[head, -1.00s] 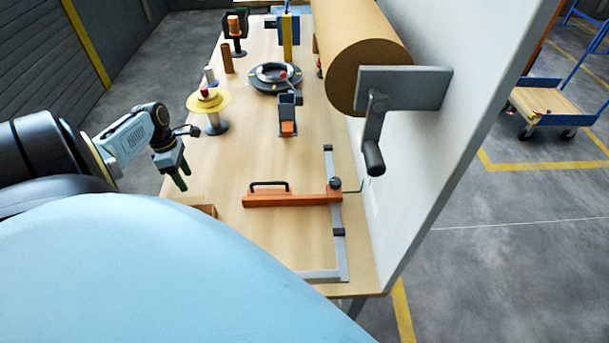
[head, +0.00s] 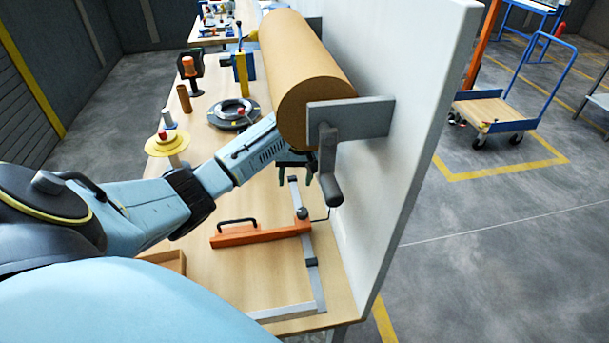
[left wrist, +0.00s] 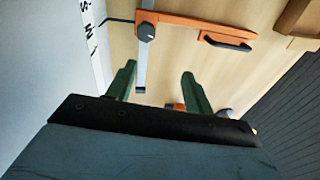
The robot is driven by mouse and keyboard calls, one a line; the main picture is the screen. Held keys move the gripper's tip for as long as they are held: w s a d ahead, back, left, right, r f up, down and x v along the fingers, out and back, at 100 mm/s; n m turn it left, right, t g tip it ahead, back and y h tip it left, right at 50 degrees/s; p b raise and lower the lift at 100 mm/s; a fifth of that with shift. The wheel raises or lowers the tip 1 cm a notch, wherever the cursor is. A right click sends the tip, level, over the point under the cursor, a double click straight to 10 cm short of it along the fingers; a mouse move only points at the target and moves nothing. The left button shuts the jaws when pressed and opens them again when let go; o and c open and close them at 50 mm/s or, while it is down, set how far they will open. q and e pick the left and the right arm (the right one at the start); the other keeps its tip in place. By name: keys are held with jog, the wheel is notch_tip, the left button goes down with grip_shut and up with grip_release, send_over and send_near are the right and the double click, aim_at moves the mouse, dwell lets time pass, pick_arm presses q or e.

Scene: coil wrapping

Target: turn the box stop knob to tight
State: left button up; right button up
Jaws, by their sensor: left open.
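The box stop is an orange bar (head: 260,234) with a black handle, lying across a grey rail (head: 313,270) on the table. Its dark round knob (head: 302,213) sits where the bar meets the rail. In the left wrist view the knob (left wrist: 146,32) shows a pale mark, too small to read, and stands beyond the fingertips. My left gripper (head: 295,178) is open and empty, pointing down behind the knob in the head view, apart from it. Its two green fingers (left wrist: 159,74) show in the left wrist view. My right gripper is not in view.
A large brown roll (head: 310,85) with a crank handle (head: 328,170) hangs on the white panel (head: 400,60), close to my left gripper. A yellow-topped spool stand (head: 168,143) and a dark ring (head: 233,112) stand further back. The table's front left holds an open box (head: 165,259).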

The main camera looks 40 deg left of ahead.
aim_at(303, 211)
pick_arm(q)
jog(key=f, duration=0.3)
jog(key=d+f+n, duration=0.1)
jog(key=f, duration=0.3)
jog(key=f+n+h, duration=0.1)
jog(key=f, duration=0.3)
jog(key=shift+w+d+f, duration=0.1)
jog(key=shift+w+d, duration=0.2)
jog(key=shift+d, duration=0.1)
jog(key=shift+c, duration=0.3)
jog(key=c, duration=0.9)
